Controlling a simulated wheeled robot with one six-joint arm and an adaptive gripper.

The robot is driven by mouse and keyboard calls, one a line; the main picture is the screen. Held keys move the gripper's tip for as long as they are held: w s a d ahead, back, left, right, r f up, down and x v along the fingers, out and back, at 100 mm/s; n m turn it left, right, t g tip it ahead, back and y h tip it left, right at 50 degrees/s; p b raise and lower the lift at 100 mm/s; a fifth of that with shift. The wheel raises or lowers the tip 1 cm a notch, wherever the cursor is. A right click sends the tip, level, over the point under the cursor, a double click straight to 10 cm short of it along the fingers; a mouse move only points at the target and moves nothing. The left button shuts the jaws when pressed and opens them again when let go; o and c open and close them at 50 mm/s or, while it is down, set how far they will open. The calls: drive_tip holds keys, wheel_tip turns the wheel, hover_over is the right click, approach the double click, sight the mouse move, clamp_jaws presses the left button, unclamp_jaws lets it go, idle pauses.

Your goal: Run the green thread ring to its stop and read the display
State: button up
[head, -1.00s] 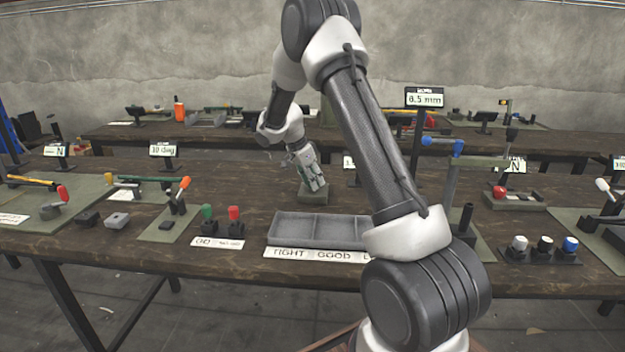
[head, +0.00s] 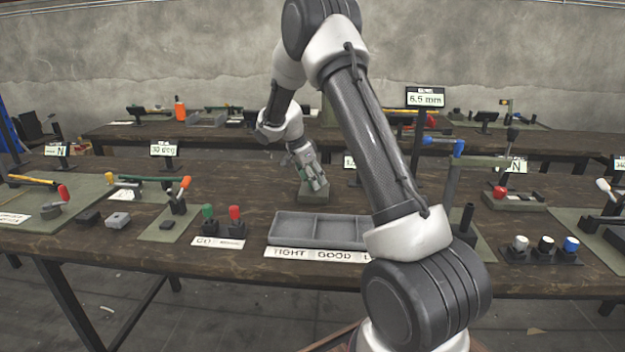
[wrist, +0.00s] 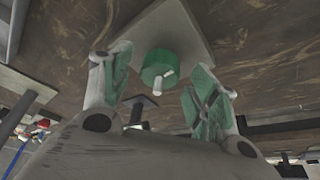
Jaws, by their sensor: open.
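The green thread ring (wrist: 158,66) shows in the wrist view as a short green cylinder with a pale pin at it, over a grey-green base plate (wrist: 190,38). My gripper (wrist: 163,60) is open, with a green-padded finger on either side of the ring and a visible gap to each. In the head view my gripper (head: 312,173) points down over a small grey-green block (head: 313,196) on the bench. The ring is largely hidden there by the fingers. A small display (head: 349,162) just right of it is mostly covered by my arm, so its reading cannot be made out.
A grey sorting tray (head: 300,243) stands in front, labelled TIGHT and GOOD. Green and red plug gauges (head: 208,220) stand left of it. A tall display (head: 425,98) reading about 6.5 mm rises at right. The bench (head: 255,195) left of my gripper is clear.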

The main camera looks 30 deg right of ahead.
drive_tip(key=v, duration=1.1)
drive_tip(key=shift+r, duration=0.25)
idle(0.4)
